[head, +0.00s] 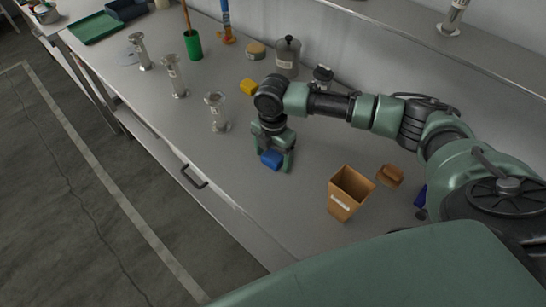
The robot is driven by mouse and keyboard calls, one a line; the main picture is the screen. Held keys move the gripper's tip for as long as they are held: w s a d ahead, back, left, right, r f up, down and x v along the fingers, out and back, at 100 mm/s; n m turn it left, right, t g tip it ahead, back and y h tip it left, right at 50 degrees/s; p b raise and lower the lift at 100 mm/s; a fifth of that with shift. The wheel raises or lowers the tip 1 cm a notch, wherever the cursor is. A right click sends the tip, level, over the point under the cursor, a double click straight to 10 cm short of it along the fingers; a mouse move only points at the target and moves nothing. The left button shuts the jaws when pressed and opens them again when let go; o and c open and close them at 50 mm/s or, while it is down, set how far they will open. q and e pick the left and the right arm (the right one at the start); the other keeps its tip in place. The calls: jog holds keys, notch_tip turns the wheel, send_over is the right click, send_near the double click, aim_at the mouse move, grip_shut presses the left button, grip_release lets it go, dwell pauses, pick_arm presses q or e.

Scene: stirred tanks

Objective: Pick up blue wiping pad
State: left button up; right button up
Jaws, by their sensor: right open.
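The blue wiping pad (271,159) lies on the grey bench top, near the bench's front edge. My right gripper (273,164) points down over the pad, with its fingers on either side of it. The gripper is open. The gripper hides part of the pad, and I cannot tell whether the fingers touch it. My left gripper is not in view.
A tan open box (341,204) and a brown block (390,175) stand right of the gripper. A glass cylinder (217,113), a yellow block (249,87) and a grey canister (287,57) stand left and behind. Clear bench lies in front of the box.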

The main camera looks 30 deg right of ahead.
aim_at(273, 156)
jog(key=c, duration=1.4)
jog(key=shift+c, duration=0.2)
jog(key=shift+r, duration=0.1)
notch_tip(273, 156, up, 20)
jog(key=b, duration=0.3)
